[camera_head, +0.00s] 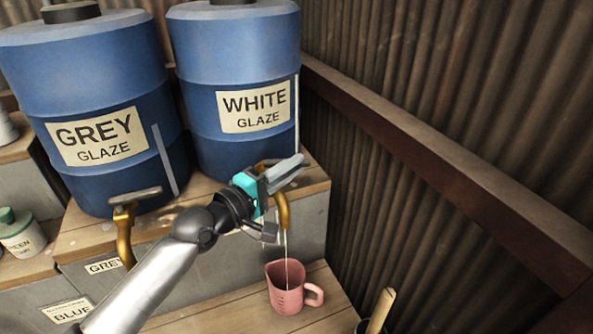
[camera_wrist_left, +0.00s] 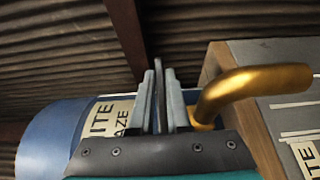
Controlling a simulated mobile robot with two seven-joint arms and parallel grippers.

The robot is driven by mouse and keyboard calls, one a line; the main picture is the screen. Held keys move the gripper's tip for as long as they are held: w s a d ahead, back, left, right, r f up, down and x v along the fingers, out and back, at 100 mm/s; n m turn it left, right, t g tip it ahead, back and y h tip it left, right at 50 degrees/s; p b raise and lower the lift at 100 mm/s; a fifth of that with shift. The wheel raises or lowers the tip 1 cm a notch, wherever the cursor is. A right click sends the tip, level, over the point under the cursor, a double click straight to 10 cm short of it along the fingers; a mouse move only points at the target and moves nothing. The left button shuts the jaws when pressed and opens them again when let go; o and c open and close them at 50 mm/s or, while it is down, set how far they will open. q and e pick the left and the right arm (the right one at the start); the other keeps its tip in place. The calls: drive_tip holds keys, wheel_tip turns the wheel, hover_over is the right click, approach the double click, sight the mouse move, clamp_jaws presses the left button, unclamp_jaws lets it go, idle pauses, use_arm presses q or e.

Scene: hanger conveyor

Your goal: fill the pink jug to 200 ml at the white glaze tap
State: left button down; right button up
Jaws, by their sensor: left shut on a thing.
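The pink jug (camera_head: 284,297) stands upright on the lower wooden shelf, under the brass white glaze tap (camera_head: 283,212), with its handle to the right. A thin pale stream runs from the spout into the jug. The level inside and the marks are too small to read. My left gripper (camera_head: 289,172) is shut on the tap lever, above the spout. In the left wrist view the fingers (camera_wrist_left: 161,98) have the thin dark tap lever (camera_wrist_left: 160,75) between them, beside the curved brass spout (camera_wrist_left: 255,83). My right gripper is out of view.
The blue WHITE GLAZE drum (camera_head: 240,70) and GREY GLAZE drum (camera_head: 85,85) stand on the upper shelf. The grey glaze tap (camera_head: 124,225) is left of my forearm. A wooden handle (camera_head: 380,311) sticks up right of the jug. A corrugated wall (camera_head: 430,70) closes the right.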

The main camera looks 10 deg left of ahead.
use_arm(q)
drive_tip(key=c, duration=1.2)
unclamp_jaws()
drive_tip(key=shift+o, duration=0.2)
drive_tip(key=b+v, duration=0.1)
drive_tip(key=v, duration=1.4)
drive_tip(key=shift+s+a, duration=0.1)
drive_tip(key=shift+s, duration=0.05)
